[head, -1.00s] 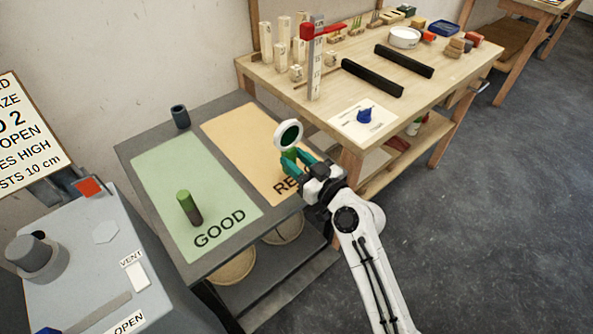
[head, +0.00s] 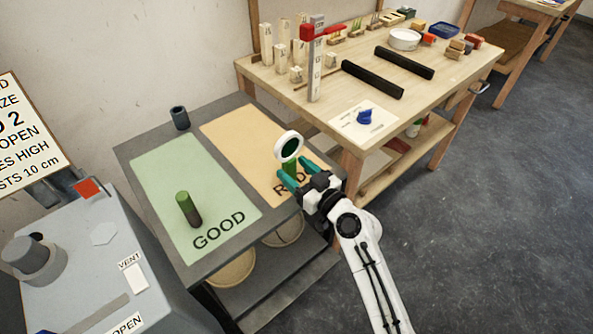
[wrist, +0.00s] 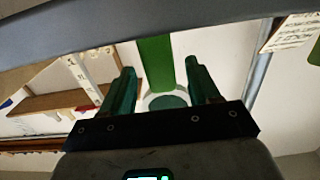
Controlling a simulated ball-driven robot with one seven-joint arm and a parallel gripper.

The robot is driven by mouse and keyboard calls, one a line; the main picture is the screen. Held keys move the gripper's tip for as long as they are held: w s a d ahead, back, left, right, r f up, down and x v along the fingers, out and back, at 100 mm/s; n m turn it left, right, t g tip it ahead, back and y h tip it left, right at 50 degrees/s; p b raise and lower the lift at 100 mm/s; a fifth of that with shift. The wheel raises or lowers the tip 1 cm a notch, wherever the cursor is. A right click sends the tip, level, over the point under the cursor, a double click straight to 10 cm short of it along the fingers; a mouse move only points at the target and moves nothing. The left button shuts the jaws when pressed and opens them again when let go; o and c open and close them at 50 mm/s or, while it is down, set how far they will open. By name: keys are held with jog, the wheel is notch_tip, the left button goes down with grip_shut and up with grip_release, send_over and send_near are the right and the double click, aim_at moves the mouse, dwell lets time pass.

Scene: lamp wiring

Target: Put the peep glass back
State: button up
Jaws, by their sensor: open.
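The peep glass has a white ring around a dark green lens (head: 289,147) and a green handle. It is upright at the right edge of the tan REJECT area (head: 240,140). My gripper (head: 291,166) is open, its teal fingers on either side of the handle. In the wrist view the green handle (wrist: 156,62) and the round lens (wrist: 167,102) show between the spread fingers (wrist: 163,85). I cannot tell whether the handle's foot rests on the table. A dark hollow cup (head: 180,118) stands at the table's back left.
The wooden bench (head: 300,100) close behind on the right holds blocks, black bars (head: 372,78) and a card with a blue object (head: 364,117). A grey machine (head: 85,270) is at front left.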

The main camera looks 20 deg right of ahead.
jog(key=shift+r, duration=0.2)
jog(key=s+d+f+m+g+h, duration=0.1)
jog(key=s+f+g, duration=0.3)
jog(key=s, duration=0.8)
jog(key=s+d+f+m+g+h+b, duration=0.1)
jog(key=s+d+f+g+h, duration=0.2)
jog(key=s, duration=1)
jog(key=s+d+f+m+g+h+b, duration=0.1)
jog(key=s+d+f+g, duration=0.3)
jog(key=s+g, duration=0.5)
jog(key=s+f+m, duration=0.1)
jog(key=s+f, duration=0.1)
jog(key=s, duration=0.2)
jog(key=shift+f+h, duration=0.3)
jog(key=shift+h, duration=0.1)
